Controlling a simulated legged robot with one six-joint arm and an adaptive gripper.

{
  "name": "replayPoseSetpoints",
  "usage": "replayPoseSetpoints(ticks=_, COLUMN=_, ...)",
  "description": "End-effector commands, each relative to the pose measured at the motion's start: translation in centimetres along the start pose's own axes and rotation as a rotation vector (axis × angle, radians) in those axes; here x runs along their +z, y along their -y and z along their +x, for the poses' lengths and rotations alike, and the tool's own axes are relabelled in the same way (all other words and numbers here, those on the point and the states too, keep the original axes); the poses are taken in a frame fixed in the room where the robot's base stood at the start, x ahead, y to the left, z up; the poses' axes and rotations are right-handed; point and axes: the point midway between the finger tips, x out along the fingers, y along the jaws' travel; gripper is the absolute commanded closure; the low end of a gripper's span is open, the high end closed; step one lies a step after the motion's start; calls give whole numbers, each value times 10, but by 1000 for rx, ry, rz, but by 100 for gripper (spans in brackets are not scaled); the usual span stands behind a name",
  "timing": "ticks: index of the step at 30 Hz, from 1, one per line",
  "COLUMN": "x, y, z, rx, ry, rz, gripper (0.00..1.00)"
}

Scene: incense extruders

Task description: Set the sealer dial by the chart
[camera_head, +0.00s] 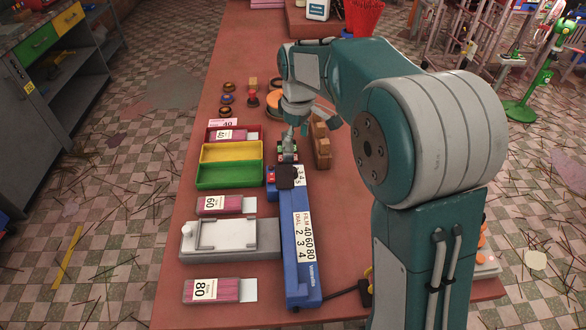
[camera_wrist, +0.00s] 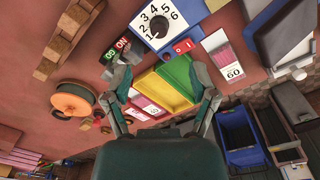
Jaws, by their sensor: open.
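The long blue sealer (camera_head: 302,255) lies lengthwise on the table. Its chart (camera_head: 304,235) pairs film 40, 60, 80 with dial 2, 3, 4. The dial's black knob (camera_wrist: 157,25) sits on a white plate (camera_wrist: 177,30) numbered 1 to 6. The knob's white mark seems to be near 1, but is too small to be sure. The dial also shows at the sealer's far end in the head view (camera_head: 288,176). My gripper (camera_head: 288,143) is open and empty beyond that end; in the wrist view its fingers (camera_wrist: 160,88) are apart, away from the dial.
Film packets marked 40 (camera_head: 234,135), 60 (camera_head: 222,205) and 80 (camera_head: 212,290) lie left of the sealer. Yellow (camera_head: 231,152) and green (camera_head: 229,176) trays and a grey device (camera_head: 200,255) stand there too. A red-green ON/OFF block (camera_wrist: 115,50) and wooden rack (camera_head: 321,145) are near my gripper.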

Motion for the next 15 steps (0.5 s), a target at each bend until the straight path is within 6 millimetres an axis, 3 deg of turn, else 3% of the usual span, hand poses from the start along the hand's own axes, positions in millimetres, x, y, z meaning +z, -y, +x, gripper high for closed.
replayPoseSetpoints(ticks=3, x=-11, y=-3, z=12, rx=-13, ry=14, rz=-39, gripper=26)
replayPoseSetpoints(ticks=10, x=-14, y=-4, z=26, rx=-20, ry=21, rz=-56, gripper=26)
replayPoseSetpoints(ticks=15, x=-13, y=-4, z=55, rx=-21, ry=22, rz=-55, gripper=26)
